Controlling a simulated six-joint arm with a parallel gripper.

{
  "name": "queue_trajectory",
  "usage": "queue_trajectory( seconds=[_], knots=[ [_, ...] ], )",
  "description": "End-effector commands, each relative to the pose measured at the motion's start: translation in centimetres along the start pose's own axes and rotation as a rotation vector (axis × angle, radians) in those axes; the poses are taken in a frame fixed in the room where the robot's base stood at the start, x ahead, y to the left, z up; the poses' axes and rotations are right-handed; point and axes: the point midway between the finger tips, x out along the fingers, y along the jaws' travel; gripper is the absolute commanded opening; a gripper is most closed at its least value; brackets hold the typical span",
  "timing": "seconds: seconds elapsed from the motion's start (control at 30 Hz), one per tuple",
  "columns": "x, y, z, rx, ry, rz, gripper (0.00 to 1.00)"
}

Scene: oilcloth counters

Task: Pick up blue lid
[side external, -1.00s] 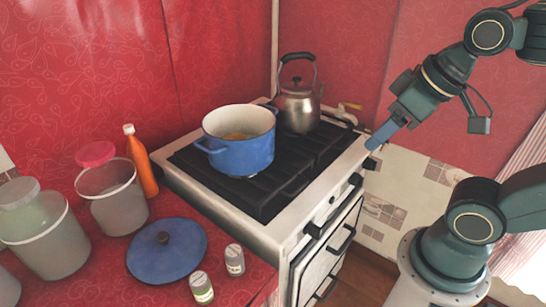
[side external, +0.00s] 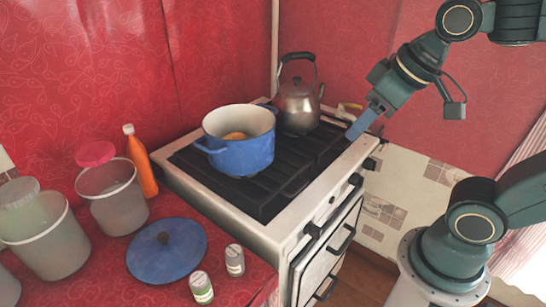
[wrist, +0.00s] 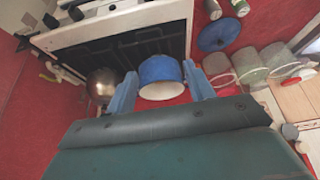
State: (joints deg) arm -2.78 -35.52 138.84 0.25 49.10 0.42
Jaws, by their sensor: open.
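The blue lid (side external: 166,252) with a dark round knob lies flat on the red counter at the lower left in the side view. It also shows at the top right in the wrist view (wrist: 218,36). My gripper (side external: 357,131) is above the right edge of the stove, well to the right of the lid and apart from it. In the wrist view its two blue fingers (wrist: 160,92) are spread with nothing held between them; the pot shows beyond them.
A blue pot (side external: 241,143) with something orange inside sits on the stove (side external: 207,203). A metal kettle (side external: 299,108) stands behind it. An orange bottle (side external: 141,165) and several tubs (side external: 114,199) stand left of the stove. Two small jars (side external: 235,261) (side external: 201,288) are close to the lid.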

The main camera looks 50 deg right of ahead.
Motion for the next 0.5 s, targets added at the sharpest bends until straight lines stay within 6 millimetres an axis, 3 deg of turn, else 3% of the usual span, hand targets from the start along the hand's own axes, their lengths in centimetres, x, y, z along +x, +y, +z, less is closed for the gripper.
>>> queue_trajectory(
  seconds=[0.5],
  knots=[
    [5.9, -4.8, -10.2, -0.103, -0.035, -0.056, 0.53]
  ],
)
